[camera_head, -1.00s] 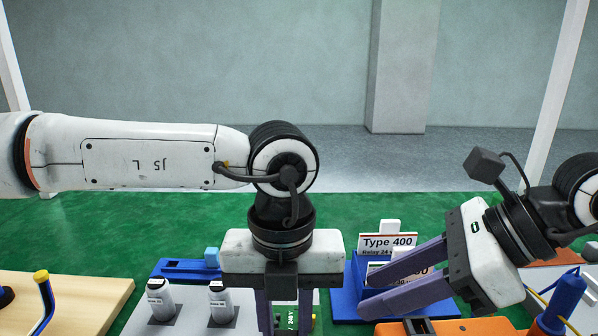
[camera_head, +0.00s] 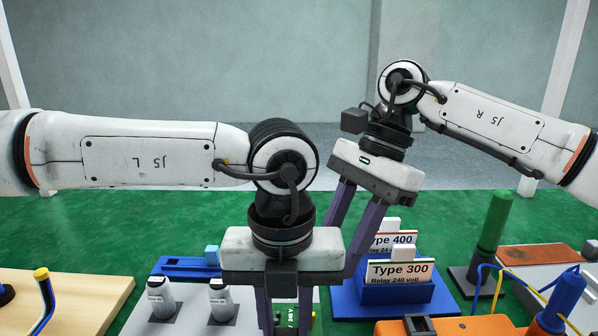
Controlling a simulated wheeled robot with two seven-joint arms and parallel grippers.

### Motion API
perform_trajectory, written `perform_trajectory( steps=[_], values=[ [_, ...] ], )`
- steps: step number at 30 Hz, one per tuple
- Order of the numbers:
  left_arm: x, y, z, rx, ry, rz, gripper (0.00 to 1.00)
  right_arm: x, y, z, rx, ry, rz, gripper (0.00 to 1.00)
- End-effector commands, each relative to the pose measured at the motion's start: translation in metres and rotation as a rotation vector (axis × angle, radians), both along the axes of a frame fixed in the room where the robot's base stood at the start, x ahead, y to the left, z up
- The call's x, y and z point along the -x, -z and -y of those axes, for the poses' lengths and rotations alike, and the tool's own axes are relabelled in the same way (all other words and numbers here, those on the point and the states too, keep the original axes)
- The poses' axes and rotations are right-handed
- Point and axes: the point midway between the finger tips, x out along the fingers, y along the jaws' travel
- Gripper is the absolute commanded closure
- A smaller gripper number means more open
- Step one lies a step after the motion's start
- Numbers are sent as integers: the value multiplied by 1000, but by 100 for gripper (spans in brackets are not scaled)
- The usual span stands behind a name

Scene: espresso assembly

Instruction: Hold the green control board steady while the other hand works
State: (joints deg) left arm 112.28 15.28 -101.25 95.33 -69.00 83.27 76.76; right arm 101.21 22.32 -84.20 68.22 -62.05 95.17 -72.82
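The green control board (camera_head: 289,322) shows only in part at the bottom edge, with a white-lettered part on it, between the fingers of my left gripper (camera_head: 285,312). Those fingers stand apart and point straight down. Their tips are cut off by the frame, so I cannot tell whether they touch the board. My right gripper (camera_head: 350,232) tilts down and left behind my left gripper. Its two fingers are apart, with nothing visible between them.
A blue holder (camera_head: 385,303) with Type 400 and Type 300 relay cards (camera_head: 400,272) stands right of the board. Two capped bottles (camera_head: 160,299) stand left. An orange block (camera_head: 450,326), blue tool (camera_head: 565,297) and green cylinder (camera_head: 494,222) are at the right.

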Motion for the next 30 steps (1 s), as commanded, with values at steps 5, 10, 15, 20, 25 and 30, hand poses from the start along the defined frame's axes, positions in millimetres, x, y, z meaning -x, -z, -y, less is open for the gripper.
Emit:
perform_trajectory(
  steps=[5, 10, 15, 20, 25, 30],
  values=[
    [0, 0, 0, 0, 0, 0, 100, 2, -9, -12, 18, -158, -19, 66],
    [0, 0, 0, 0, 0, 0, 100, 4, -9, -15, 22, -209, -25, 66],
    [0, 0, 0, 0, 0, 0, 100, 9, 6, -19, 22, -211, -27, 66],
    [0, 0, 0, 0, 0, 0, 100, 15, 28, -25, 21, -210, -27, 66],
    [0, 0, 0, 0, 0, 0, 100, 22, 51, -32, 20, -209, -28, 66],
    [0, 0, 0, 0, 0, 0, 100, 28, 69, -38, 20, -208, -28, 66]
  ],
)
